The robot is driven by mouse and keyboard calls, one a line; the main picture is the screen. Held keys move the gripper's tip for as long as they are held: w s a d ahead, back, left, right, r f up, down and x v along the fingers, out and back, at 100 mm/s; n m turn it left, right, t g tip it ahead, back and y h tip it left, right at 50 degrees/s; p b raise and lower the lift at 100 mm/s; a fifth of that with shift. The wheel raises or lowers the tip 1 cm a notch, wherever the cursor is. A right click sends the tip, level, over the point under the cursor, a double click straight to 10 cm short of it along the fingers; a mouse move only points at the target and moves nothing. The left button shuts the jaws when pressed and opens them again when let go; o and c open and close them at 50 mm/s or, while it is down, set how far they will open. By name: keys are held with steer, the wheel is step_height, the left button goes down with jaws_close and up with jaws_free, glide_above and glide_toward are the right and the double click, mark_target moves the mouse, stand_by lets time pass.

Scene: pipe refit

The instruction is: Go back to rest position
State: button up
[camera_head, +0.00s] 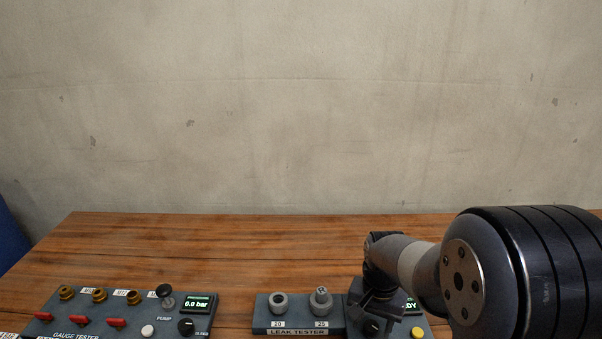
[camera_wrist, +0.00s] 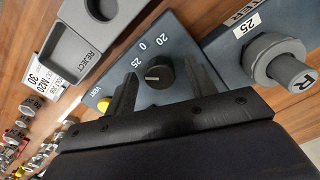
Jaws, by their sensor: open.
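My gripper (camera_wrist: 148,100) is in the wrist view with its two dark fingers apart and nothing between them. It hangs over the leak tester's control panel, around the area of a black knob (camera_wrist: 159,73) marked 0 and 20. I cannot tell whether a finger touches the panel. In the head view my gripper (camera_head: 378,300) is at the right end of the leak tester (camera_head: 262,322), and my arm hides part of its display. A grey fitting marked R (camera_wrist: 290,70) sits on the port labelled 25.
A gauge tester (camera_head: 70,325) with red levers and brass ports stands at the left of the wooden table (camera_head: 200,240). A grey reject tray (camera_wrist: 75,55) and several small fittings lie beside the panel. The table's back strip is clear before the wall.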

steer(key=m+b, duration=0.1)
steer(key=m, duration=0.3)
step_height(320, 180, up, 11)
steer(key=s+p, duration=0.1)
steer(key=p, duration=0.1)
steer(key=shift+s+d+n, duration=0.2)
steer(key=shift+d+n, duration=0.1)
steer(key=shift+r, duration=0.1)
